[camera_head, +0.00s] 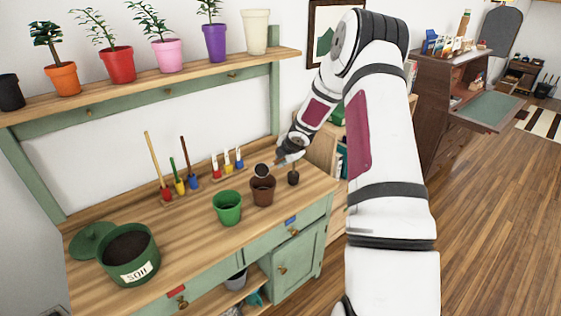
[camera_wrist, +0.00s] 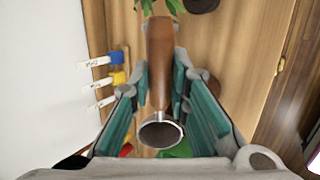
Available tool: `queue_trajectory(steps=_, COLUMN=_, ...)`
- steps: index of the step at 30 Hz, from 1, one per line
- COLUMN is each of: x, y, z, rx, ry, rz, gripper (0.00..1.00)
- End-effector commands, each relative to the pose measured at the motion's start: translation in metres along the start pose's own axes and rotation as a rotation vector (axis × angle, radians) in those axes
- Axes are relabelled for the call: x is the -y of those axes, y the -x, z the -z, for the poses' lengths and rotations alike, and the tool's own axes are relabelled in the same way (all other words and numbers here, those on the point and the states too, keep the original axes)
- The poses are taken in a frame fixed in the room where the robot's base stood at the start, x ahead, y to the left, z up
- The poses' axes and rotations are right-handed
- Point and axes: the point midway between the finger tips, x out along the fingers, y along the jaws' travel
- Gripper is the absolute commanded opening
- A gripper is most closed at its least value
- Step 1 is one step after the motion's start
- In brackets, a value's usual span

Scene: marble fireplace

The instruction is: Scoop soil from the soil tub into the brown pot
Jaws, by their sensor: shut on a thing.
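My gripper (camera_head: 285,156) is shut on a scoop at the right part of the bench. In the wrist view, my gripper's teal-padded fingers (camera_wrist: 160,85) flank the scoop's brown handle (camera_wrist: 160,55). The scoop's round metal end (camera_wrist: 160,131) shows there below the handle; I cannot tell whether it holds soil. In the head view the scoop's end (camera_head: 261,170) appears just above the brown pot (camera_head: 263,192), partly covering its opening. The soil tub (camera_head: 130,257), green and labelled SOIL, stands open at the bench's left with dark soil inside.
A green pot (camera_head: 227,208) stands left of the brown pot. Behind are a tool rack (camera_head: 180,190) and coloured labels (camera_head: 227,165). A dark object (camera_head: 293,178) stands right of the brown pot. The tub's lid (camera_head: 92,238) lies behind it. A shelf (camera_head: 150,90) with potted plants runs above.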

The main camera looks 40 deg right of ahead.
Motion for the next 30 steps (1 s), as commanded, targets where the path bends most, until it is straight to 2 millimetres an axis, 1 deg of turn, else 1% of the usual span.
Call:
queue_trajectory(steps=1, x=0.0003, y=-0.0029, z=0.0007, rx=0.000, ry=0.000, rz=-0.002, gripper=0.00)
queue_trajectory(steps=12, x=0.0015, y=-0.0038, z=0.0007, rx=-0.001, ry=-0.004, rz=-0.033, gripper=0.00)
queue_trajectory(steps=30, x=0.0052, y=-0.0001, z=-0.0013, rx=0.009, ry=-0.024, rz=-0.094, gripper=0.00)
